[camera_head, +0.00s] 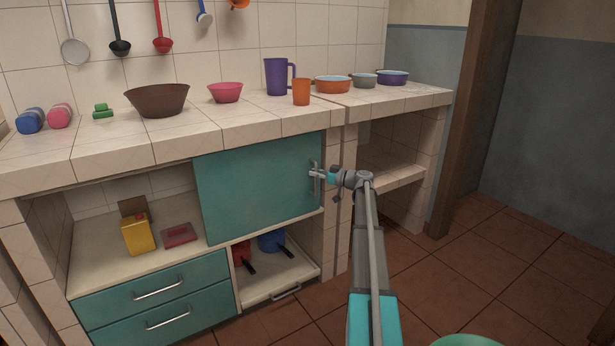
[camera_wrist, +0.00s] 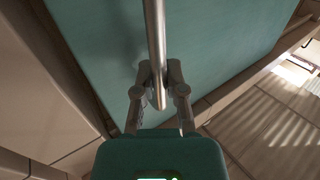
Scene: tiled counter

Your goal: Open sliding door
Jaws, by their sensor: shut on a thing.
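The teal sliding door (camera_head: 255,188) covers the right part of the upper shelf opening under the tiled counter. The left part of that opening is uncovered. A metal upright handle (camera_head: 314,178) sits near the door's right edge. My gripper (camera_head: 318,174) is at the handle, reaching in from the right. In the wrist view the handle (camera_wrist: 153,40) is a round bar and my gripper (camera_wrist: 158,82) has its two fingers closed around its lower end. The teal door (camera_wrist: 215,50) fills the background behind it.
Teal drawers (camera_head: 160,292) are below. A low pull-out shelf (camera_head: 290,280) holds red and blue pans. Bowls and cups stand on the counter (camera_head: 220,135) above. Tiled floor is clear at right.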

